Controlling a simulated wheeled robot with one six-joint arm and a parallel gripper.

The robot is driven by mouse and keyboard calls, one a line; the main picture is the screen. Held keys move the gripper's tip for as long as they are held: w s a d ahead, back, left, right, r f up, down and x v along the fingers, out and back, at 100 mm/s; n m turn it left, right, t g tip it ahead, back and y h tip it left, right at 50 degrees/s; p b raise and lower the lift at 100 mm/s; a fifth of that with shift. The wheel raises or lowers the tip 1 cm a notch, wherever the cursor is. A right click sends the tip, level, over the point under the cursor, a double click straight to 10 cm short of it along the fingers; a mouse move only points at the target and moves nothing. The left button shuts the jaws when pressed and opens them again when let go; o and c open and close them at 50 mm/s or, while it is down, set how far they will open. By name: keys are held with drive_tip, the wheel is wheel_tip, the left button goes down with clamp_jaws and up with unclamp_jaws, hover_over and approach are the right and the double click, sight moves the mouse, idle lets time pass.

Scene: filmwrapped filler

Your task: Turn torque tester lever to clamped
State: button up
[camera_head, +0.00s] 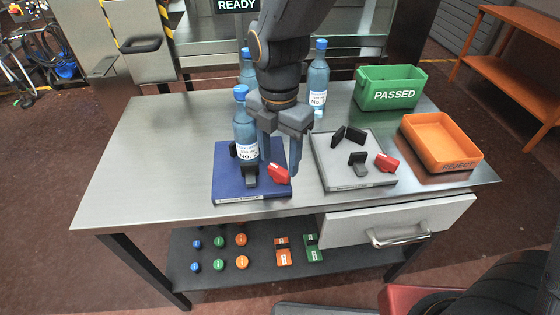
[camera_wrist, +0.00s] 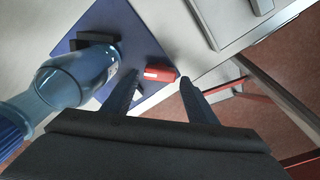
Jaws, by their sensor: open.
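The torque tester is a blue base plate (camera_head: 228,183) with dark clamp blocks on a steel table. A blue bottle labelled No. 2 (camera_head: 244,135) stands upright on it between the blocks. The tester's red lever (camera_head: 278,174) sits at the plate's right side. It also shows in the wrist view (camera_wrist: 160,73), just beyond the fingertips. My gripper (camera_head: 281,160) points down, open, right of the bottle and close to the lever. In the wrist view my gripper (camera_wrist: 158,88) has its fingers apart with the lever near the gap between them. I cannot tell whether either finger touches it.
A grey plate (camera_head: 330,175) with dark blocks and its own red lever (camera_head: 386,162) lies to the right. A green PASSED bin (camera_head: 390,88) and an orange tray (camera_head: 440,142) stand further right. More bottles (camera_head: 318,78) stand behind my arm. The table's left side is clear.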

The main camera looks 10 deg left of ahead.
sight(279, 173)
drive_tip(key=shift+f, duration=1.15)
